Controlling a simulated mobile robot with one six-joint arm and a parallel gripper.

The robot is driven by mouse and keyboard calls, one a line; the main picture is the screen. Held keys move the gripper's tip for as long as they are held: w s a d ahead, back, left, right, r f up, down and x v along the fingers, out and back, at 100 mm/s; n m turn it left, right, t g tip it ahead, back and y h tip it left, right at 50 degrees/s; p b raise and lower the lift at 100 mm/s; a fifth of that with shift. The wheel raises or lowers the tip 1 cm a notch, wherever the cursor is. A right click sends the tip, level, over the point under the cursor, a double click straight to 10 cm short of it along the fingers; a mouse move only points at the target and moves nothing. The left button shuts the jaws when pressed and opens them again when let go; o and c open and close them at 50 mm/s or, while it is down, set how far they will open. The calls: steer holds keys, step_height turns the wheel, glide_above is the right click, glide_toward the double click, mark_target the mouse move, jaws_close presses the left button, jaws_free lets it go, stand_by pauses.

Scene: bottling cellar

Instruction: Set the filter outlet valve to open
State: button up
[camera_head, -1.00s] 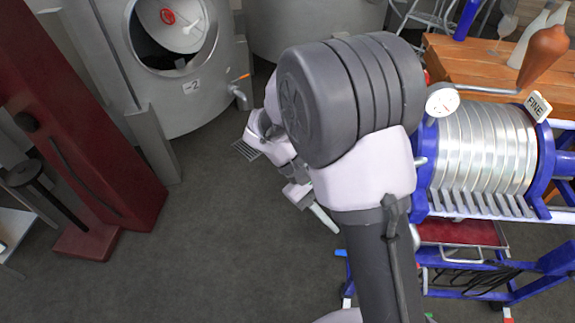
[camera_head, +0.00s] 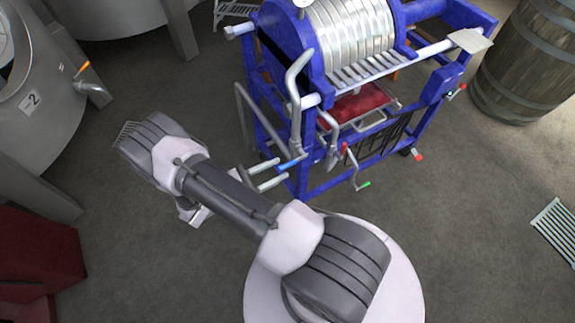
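The filter (camera_head: 345,45) is a blue frame with a pack of pale metal plates, upper middle. Near its lower left, a bent grey pipe runs down to a valve with a blue lever (camera_head: 291,162). A valve with a red lever (camera_head: 345,150) and a hooked spout with a green tip (camera_head: 365,184) are further right. No label shows which is the outlet valve. My gripper (camera_head: 283,170) points right, its two pale fingers apart and seemingly empty. Its tips are close to the blue lever in the picture; contact cannot be told. My arm hides the gripper's body.
Tank 2 (camera_head: 38,100) with an orange-handled tap (camera_head: 82,69) stands at left. A dark red object (camera_head: 40,255) is at lower left. A barrel (camera_head: 530,60) stands at upper right and a floor grate (camera_head: 558,230) lies at right.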

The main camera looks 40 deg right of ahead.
mark_target(293, 162)
steer(key=x, duration=0.4)
steer(key=shift+d+b, duration=0.2)
steer(key=shift+b, duration=0.1)
jaws_close()
stand_by(1.1)
